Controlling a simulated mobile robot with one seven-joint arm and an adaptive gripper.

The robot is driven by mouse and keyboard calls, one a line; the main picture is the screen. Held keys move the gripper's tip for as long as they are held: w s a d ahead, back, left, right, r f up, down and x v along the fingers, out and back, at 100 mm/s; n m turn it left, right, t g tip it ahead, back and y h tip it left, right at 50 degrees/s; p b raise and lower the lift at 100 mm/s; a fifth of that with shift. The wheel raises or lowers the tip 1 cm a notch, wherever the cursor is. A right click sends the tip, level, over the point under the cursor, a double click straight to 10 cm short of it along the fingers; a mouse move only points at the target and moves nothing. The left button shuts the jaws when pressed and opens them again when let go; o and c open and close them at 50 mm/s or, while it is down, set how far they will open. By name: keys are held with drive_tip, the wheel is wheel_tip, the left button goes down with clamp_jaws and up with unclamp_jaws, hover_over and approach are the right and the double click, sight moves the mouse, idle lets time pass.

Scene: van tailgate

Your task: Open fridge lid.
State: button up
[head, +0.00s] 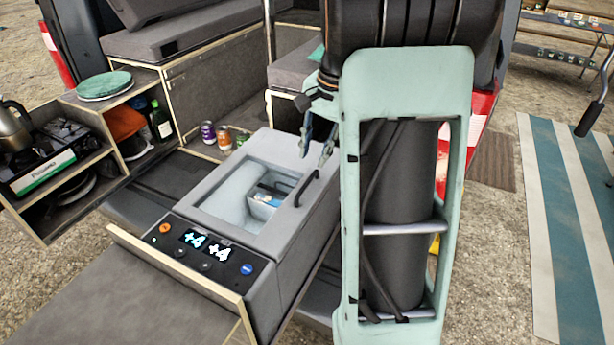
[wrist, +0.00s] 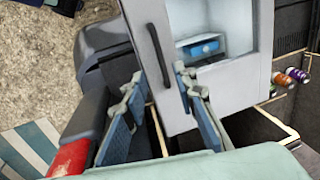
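The grey fridge (head: 262,290) has a control panel with a lit display on its front. Its lid (head: 215,222) lies flat on top and looks shut; its pale inside shows through a window. A dark bar handle (head: 307,187) runs along the lid's right side. The handle (wrist: 157,52) also shows in the wrist view. My gripper (head: 313,157) is open and empty, just above the handle's far end. In the wrist view, the handle's near end appears between the fingertips of my gripper (wrist: 160,76). I cannot tell whether they touch it.
Left of the fridge stand shelves with a stove (head: 60,145), a kettle (head: 15,125) and a green bottle (head: 160,120). Several cans (head: 208,132) stand behind the fridge. A wooden-edged board (head: 180,262) runs before it. My arm hides much of the right side.

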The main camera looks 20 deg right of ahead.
sight(306, 183)
drive_tip(key=f, duration=0.3)
drive_tip(key=w+f, duration=0.1)
drive_tip(key=f, duration=0.2)
drive_tip(key=a+f, duration=0.1)
drive_tip(key=f, duration=0.2)
drive_tip(key=shift+w, duration=0.2)
drive_tip(key=shift+c, duration=0.4)
clamp_jaws()
drive_tip(key=shift+r, duration=0.1)
